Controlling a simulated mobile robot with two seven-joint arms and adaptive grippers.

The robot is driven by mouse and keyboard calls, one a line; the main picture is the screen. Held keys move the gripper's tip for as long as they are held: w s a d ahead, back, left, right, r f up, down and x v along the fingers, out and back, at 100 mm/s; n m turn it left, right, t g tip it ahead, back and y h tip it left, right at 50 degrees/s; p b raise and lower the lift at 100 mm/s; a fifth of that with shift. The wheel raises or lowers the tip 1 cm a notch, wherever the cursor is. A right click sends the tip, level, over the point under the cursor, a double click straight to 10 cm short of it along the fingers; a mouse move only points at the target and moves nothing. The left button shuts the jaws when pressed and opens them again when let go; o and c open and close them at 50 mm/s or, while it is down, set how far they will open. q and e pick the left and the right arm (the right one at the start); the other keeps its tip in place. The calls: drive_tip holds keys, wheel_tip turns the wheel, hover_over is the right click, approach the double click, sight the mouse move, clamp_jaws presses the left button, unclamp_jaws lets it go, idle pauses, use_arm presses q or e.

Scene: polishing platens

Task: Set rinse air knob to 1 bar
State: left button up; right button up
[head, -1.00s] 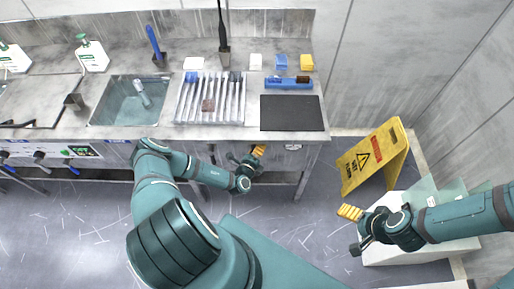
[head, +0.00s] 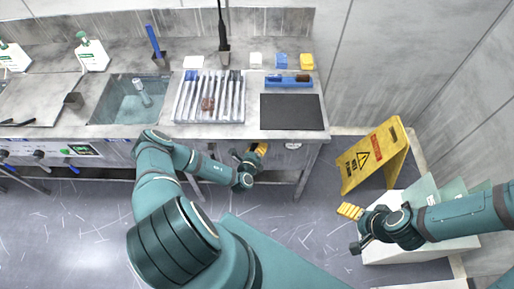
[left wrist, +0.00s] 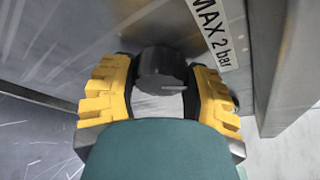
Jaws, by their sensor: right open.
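The rinse air knob is a dark round knob (left wrist: 162,68) with a thin light pointer line, in the left wrist view, on the metal front panel. A label (left wrist: 214,35) reading "MAX 2 bar" is right of it. My left gripper (left wrist: 160,82) has its yellow fingers on both sides of the knob, dark pads appearing to touch it. In the head view this gripper (head: 258,152) is at the counter's front, below the black mat, and hides the knob. A small white gauge (head: 293,146) is to its right; its reading is illegible. My right gripper (head: 355,228) is open and empty, away from the counter.
The counter holds a sink (head: 118,108), a slotted rack (head: 182,118), a black mat (head: 292,112) and a blue tray (head: 289,85). A yellow wet-floor sign (head: 372,157) stands at right near white boxes. The floor in front of the counter is clear.

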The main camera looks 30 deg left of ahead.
use_arm(q)
drive_tip(key=o, duration=0.4)
drive_tip(key=v, duration=1.2)
